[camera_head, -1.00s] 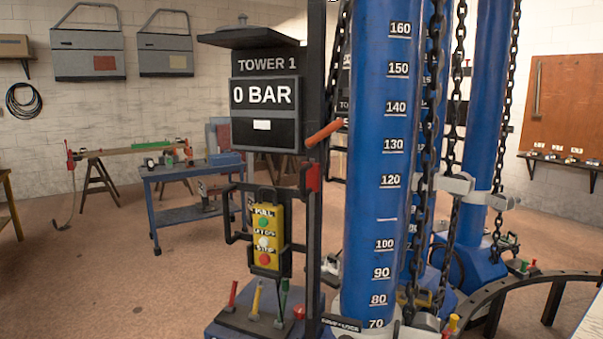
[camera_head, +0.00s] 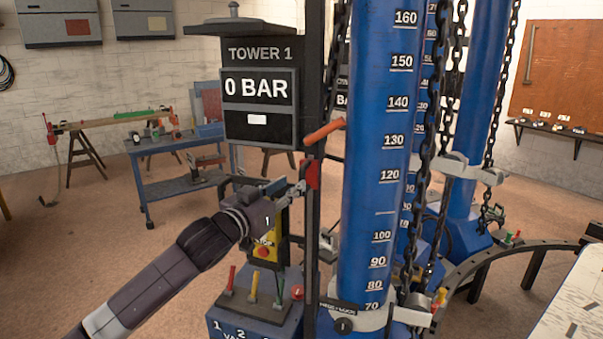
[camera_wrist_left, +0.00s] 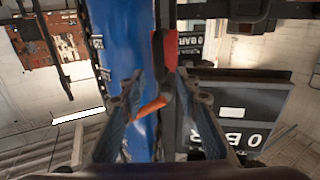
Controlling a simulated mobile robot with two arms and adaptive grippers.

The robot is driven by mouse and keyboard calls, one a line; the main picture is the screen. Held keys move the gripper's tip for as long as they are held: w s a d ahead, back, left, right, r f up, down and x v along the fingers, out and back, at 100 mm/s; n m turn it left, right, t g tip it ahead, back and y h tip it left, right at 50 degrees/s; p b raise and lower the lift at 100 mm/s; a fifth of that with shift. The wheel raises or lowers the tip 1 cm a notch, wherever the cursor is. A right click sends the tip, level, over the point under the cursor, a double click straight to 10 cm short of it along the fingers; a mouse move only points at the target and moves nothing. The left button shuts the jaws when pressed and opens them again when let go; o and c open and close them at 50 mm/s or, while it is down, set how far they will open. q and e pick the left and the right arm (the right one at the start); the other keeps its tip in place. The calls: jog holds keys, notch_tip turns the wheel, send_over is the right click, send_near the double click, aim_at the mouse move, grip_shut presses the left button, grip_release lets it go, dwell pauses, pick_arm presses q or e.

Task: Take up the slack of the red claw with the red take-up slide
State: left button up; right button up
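The red slide (camera_head: 313,172) sits on a black upright post beside the numbered blue column, with an orange-red handle (camera_head: 323,132) sticking out above it. My left gripper (camera_head: 302,186) is at the post, right at the red slide's left side. In the left wrist view its two fingers (camera_wrist_left: 160,85) stand apart, with the orange handle (camera_wrist_left: 152,108) and the red part (camera_wrist_left: 166,45) showing between and beyond them. I cannot tell whether a finger touches the slide. I cannot pick out the red claw. My right gripper is not in view.
A yellow pendant (camera_head: 266,247) hangs behind my left wrist, partly covered. Red, yellow and green levers (camera_head: 254,287) stand on the base below. The blue column (camera_head: 377,170) and hanging chains (camera_head: 427,150) are close on the right. Open floor lies at left.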

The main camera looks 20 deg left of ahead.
aim_at(300, 179)
pick_arm(q)
jog(key=p+x, duration=0.1)
jog(key=x, duration=0.4)
jog(key=shift+d+r+p, duration=0.15)
jog(key=shift+p, duration=0.25)
jog(key=shift+w+d+f, duration=0.1)
jog(key=shift+w+f, duration=0.1)
jog(key=shift+w, duration=0.45)
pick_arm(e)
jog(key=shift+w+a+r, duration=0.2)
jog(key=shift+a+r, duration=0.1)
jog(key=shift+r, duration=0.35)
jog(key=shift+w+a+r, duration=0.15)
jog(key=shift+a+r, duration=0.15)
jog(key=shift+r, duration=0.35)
pick_arm(q)
jog(key=c, duration=0.8)
grip_shut()
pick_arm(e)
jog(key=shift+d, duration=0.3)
